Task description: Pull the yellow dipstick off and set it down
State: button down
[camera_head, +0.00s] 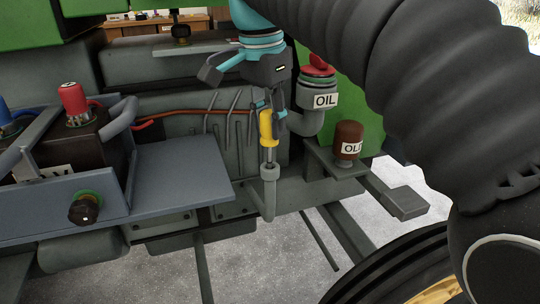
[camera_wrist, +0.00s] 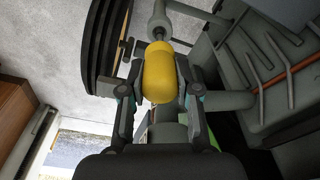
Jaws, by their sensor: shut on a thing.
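The yellow dipstick (camera_head: 268,128) has a yellow handle and a metal shaft below it. It stands upright over the grey dipstick tube (camera_head: 269,190), with the lower end of the shaft hidden at the tube's mouth. My gripper (camera_head: 268,105) comes from above with its fingers shut on the yellow handle. In the wrist view the dipstick handle (camera_wrist: 159,75) sits between the two fingers of my gripper (camera_wrist: 160,92), and the tube (camera_wrist: 158,22) lies beyond it.
A grey shelf (camera_head: 180,175) is free to the left. A battery with a red terminal cap (camera_head: 72,98) stands further left. A red-capped filler marked OIL (camera_head: 318,90) and a brown can (camera_head: 348,140) stand close on the right. A tyre (camera_head: 390,265) is at lower right.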

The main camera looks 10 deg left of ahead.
jog(key=shift+r, duration=3.25)
